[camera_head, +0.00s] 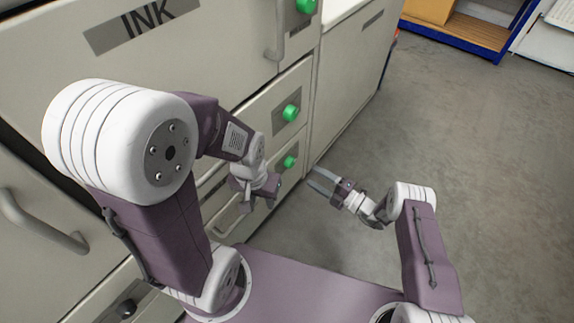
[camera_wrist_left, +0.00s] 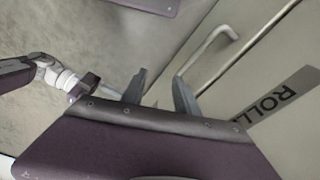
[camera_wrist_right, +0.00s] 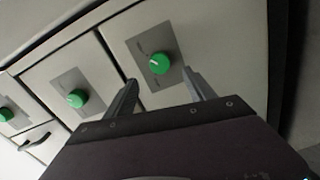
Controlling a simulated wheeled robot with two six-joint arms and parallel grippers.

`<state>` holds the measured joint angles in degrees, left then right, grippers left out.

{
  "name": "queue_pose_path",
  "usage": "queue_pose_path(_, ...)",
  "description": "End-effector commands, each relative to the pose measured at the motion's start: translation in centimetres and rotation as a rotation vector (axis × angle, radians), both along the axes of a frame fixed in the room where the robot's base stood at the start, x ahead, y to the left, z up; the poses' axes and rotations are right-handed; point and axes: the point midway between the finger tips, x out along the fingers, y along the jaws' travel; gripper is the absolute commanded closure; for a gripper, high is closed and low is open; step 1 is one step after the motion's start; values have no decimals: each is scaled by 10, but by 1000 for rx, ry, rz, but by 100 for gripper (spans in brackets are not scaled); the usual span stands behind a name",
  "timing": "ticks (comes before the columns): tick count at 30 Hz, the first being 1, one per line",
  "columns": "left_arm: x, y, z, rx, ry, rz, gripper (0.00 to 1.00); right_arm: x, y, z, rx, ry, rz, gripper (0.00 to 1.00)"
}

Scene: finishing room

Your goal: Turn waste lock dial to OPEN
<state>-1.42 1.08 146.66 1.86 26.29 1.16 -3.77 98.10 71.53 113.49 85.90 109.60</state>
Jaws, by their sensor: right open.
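Green lock dials are on the cabinet front: a lower dial (camera_head: 289,161), a middle dial (camera_head: 291,112) and an upper dial (camera_head: 305,5). No WASTE label is readable, so I cannot tell which is the waste dial. In the right wrist view, the nearest green dial (camera_wrist_right: 159,63), with a pale pointer mark on a grey plate, appears between my right fingertips, apart from them. My right gripper (camera_head: 316,179) is open and empty, right of the lower dial. My left gripper (camera_head: 241,190) is open and empty near the lower drawers; its fingers show in the left wrist view (camera_wrist_left: 160,78).
The cabinet has an INK drawer (camera_head: 143,22) and several bar handles (camera_head: 42,225). Another handle (camera_wrist_left: 207,45) and a partly hidden ROLL label (camera_wrist_left: 278,104) show in the left wrist view. Open grey floor (camera_head: 455,130) lies to the right. A blue-edged rack (camera_head: 460,35) stands far back.

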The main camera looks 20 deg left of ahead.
Motion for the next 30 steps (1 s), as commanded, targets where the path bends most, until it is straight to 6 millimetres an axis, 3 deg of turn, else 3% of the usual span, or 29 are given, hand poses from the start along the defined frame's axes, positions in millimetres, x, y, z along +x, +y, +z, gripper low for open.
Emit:
queue_pose_path(15,0,0,-42,0,1,0,64,28,79,-2,-1,-3,3,37)
queue_pose_path(25,0,0,-42,0,0,0,64,31,85,1,-1,-2,1,37)
queue_pose_path(26,0,0,-42,0,0,0,64,31,85,1,-1,-2,1,42)
queue_pose_path(30,0,0,-42,0,0,0,64,30,85,1,-1,-2,1,81)
